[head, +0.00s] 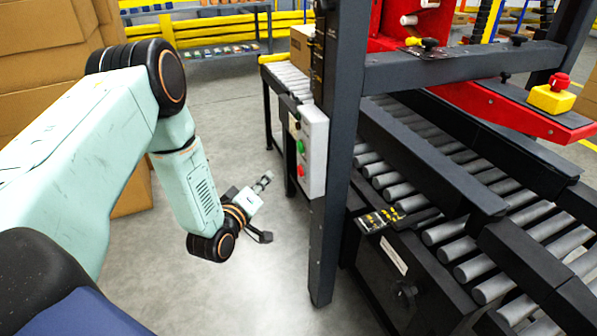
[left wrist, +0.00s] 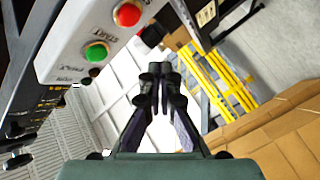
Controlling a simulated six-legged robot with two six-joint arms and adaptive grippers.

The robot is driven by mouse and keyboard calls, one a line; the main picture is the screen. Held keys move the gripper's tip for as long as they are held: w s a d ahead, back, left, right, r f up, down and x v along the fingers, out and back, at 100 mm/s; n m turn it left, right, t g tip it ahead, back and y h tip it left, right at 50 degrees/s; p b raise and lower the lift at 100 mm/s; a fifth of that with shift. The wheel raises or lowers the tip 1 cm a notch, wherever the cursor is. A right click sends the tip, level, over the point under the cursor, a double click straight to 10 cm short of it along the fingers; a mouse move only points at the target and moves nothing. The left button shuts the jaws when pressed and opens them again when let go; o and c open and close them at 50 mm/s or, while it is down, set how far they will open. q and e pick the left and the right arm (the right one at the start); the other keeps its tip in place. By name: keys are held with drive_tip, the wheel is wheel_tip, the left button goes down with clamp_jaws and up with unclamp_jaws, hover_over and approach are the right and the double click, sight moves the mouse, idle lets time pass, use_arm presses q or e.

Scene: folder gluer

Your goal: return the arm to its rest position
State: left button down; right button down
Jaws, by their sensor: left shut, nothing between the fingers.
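My left arm comes in from the left in the head view and bends down at the elbow. Its left gripper (head: 266,179) is in free air to the left of the machine's dark post, a little apart from the grey control box (head: 313,150). In the left wrist view the fingers of the left gripper (left wrist: 155,68) are together with nothing between them. The control box also shows there at the upper left (left wrist: 68,42), with a green START button (left wrist: 96,52) and a red button (left wrist: 127,14). My right gripper is not in view.
A roller conveyor (head: 440,235) and dark frame fill the right side. A yellow box with a red button (head: 552,95) sits on the red beam. Cardboard boxes (head: 40,60) stand at the left, behind my arm. Open grey floor (head: 260,280) lies below the gripper.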

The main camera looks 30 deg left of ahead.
use_arm(q)
drive_tip(key=s+d+f+m+g+h, duration=0.1)
drive_tip(key=s+d+f+m+g, duration=0.25)
drive_tip(key=s+f, duration=0.3)
drive_tip(key=s+d+f+m+g, duration=0.2)
drive_tip(key=s+d+f+g, duration=0.1)
drive_tip(key=s+f+g, duration=0.3)
drive_tip(key=s+d+f+m+g, duration=0.1)
drive_tip(key=s+d+g, duration=0.3)
drive_tip(key=s, duration=0.8)
drive_tip(key=s+d+f+m+g, duration=0.2)
drive_tip(key=s+d+m+g, duration=0.1)
drive_tip(key=s, duration=0.9)
drive_tip(key=shift+s+d+f+m+g, duration=0.15)
drive_tip(key=shift+s+d+m+g, duration=0.2)
drive_tip(key=shift+s+m, duration=0.1)
drive_tip(key=shift+w, duration=0.1)
